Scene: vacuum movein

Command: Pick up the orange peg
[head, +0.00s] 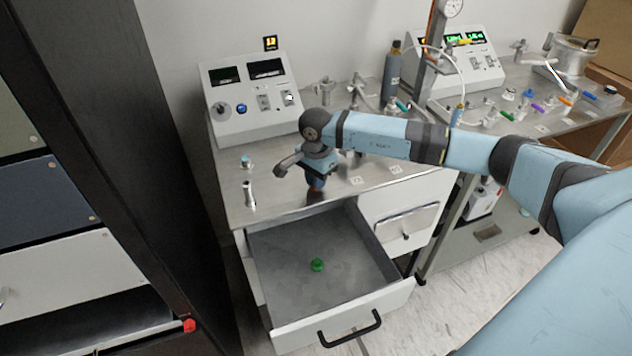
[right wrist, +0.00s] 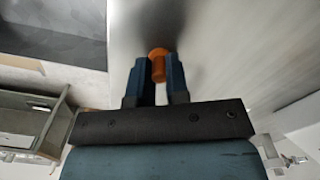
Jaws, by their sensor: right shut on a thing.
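The orange peg (right wrist: 158,66) is between the two blue fingers of my right gripper (right wrist: 157,78) in the right wrist view, and the fingers are shut on it. In the head view my right gripper (head: 316,184) points down over the metal worktop, just behind the open drawer; a little orange shows at its fingertips. I cannot tell whether the peg touches the worktop. My left gripper is not in view.
The open drawer (head: 285,250) holds a green knob-like piece (head: 317,265). A small metal cylinder (head: 249,194) stands on the worktop (head: 290,208) at left. A control box (head: 250,98) stands behind. Valves and tubing crowd the back right. A dark cabinet (head: 110,120) rises at left.

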